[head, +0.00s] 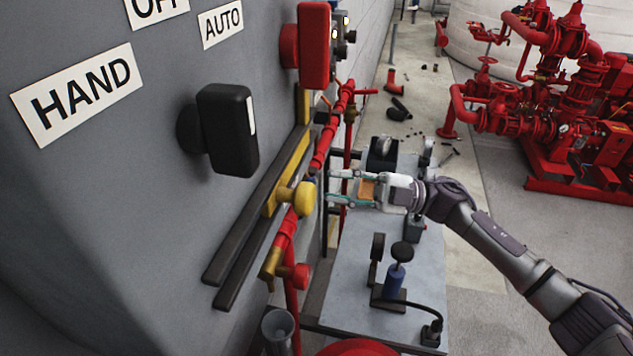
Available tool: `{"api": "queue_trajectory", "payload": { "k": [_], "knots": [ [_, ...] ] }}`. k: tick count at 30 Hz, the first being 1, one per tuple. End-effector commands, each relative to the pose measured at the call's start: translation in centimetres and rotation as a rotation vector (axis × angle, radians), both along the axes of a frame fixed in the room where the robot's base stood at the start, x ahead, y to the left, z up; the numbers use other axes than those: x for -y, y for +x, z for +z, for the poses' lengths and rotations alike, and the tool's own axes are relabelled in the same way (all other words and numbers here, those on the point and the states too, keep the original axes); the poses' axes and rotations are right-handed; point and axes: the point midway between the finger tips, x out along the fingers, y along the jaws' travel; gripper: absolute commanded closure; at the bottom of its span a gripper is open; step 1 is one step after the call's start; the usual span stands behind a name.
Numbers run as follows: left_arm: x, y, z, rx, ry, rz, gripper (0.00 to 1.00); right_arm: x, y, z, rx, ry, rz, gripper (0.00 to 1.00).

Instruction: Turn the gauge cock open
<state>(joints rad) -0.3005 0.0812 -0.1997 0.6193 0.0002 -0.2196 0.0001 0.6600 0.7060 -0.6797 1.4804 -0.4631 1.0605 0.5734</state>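A sloping red pipe line (285,232) with brass and red fittings runs beside the grey cabinet. A yellow knobbed handle (297,198) sits at its middle, and a brass fitting (271,263) with a red knob (300,276) is lower down. I cannot tell for certain which of these is the gauge cock. My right gripper (330,188) comes in from the right, its fingers pointing left toward the pipe, just right of the yellow handle. Its two fingers look apart with nothing visible between them. Contact with the pipe cannot be made out. My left gripper is not in view.
The grey cabinet (95,195) with a black selector knob (228,130) and a red knob (314,45) fills the left. A grey bench (350,290) holds a blue-and-black tool (394,280). Red pumps (560,110) stand on the floor at far right.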

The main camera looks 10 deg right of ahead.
Motion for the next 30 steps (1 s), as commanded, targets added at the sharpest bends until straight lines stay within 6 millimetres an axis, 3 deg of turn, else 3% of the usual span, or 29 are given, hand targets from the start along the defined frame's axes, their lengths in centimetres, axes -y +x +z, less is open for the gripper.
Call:
{"api": "queue_trajectory", "payload": {
  "k": [6, 14, 21, 24, 27, 30],
  "knots": [
    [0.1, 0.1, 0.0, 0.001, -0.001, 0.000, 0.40, 4.3, -0.2, -1.0, -0.002, -0.001, -0.003, 0.70],
    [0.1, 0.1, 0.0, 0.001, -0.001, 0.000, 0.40, 6.3, -0.4, -1.5, 0.000, 0.000, -0.001, 0.70],
    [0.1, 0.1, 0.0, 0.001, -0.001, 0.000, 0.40, 6.4, -0.4, -1.5, 0.000, 0.001, -0.001, 0.70],
    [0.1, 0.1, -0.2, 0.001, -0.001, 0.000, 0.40, 6.1, -0.5, -1.8, 0.013, -0.003, -0.005, 0.85],
    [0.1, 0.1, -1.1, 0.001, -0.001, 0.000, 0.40, 4.7, -1.1, -3.3, 0.109, -0.034, -0.044, 1.00],
    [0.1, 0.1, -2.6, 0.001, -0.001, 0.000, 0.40, 2.2, -2.2, -5.6, 0.330, -0.098, -0.131, 1.00]
  ]
}}
